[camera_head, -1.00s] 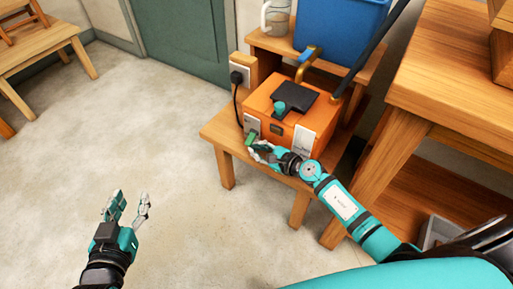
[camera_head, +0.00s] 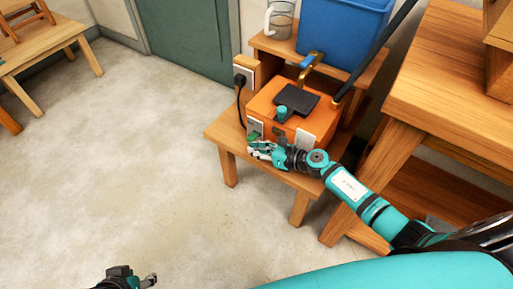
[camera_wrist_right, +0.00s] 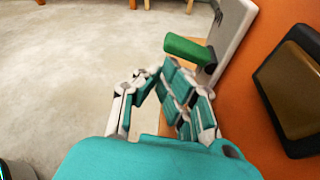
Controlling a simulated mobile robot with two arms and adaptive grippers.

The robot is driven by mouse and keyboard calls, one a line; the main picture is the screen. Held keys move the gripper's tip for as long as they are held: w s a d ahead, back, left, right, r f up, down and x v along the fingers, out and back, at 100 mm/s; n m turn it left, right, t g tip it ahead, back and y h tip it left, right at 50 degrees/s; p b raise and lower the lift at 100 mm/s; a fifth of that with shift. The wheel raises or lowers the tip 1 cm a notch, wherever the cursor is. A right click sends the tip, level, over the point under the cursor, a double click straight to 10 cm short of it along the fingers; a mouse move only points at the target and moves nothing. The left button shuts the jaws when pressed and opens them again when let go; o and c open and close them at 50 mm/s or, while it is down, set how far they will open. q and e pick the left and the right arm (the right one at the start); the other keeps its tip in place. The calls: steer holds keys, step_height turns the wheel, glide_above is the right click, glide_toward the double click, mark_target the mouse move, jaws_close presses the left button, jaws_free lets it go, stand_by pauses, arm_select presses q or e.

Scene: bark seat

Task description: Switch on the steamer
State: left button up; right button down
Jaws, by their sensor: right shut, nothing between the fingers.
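The steamer (camera_head: 262,101) is an orange box on a low wooden stool, with a dark plate and a teal knob on top. A green lever (camera_head: 254,136) sticks out from a pale panel on its front left side. The lever also shows in the right wrist view (camera_wrist_right: 188,49), level and attached to the white panel (camera_wrist_right: 232,32). My right gripper (camera_head: 256,150) is shut and empty, just below the lever. In the right wrist view its fingertips (camera_wrist_right: 158,72) are close to the lever; contact is unclear. My left gripper (camera_head: 140,279) is cut off at the bottom edge.
The wooden stool (camera_head: 222,135) carries the steamer. A blue tub (camera_head: 343,30) and a glass jug (camera_head: 281,20) stand on a shelf behind. A black cable (camera_head: 240,105) runs from a wall socket. A wooden table (camera_head: 450,80) is close on the right.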

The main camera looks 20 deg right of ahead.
steer(key=shift+a, duration=0.1)
arm_select(q)
steer(key=shift+s+a+r+g+p, duration=0.2)
steer(key=shift+s+p, duration=0.1)
steer(key=shift+s, duration=0.15)
steer(key=shift+s+a+r+g+p, duration=0.1)
steer(key=shift+s+r+g+p, duration=0.1)
steer(key=shift+s+p, duration=0.15)
arm_select(e)
steer(key=shift+s+a+r, duration=0.35)
steer(key=shift+s+a, duration=0.05)
steer(key=shift+a, duration=0.1)
arm_select(q)
steer(key=shift+f, duration=0.1)
arm_select(e)
steer(key=shift+s+d, duration=0.1)
steer(key=v, duration=0.7)
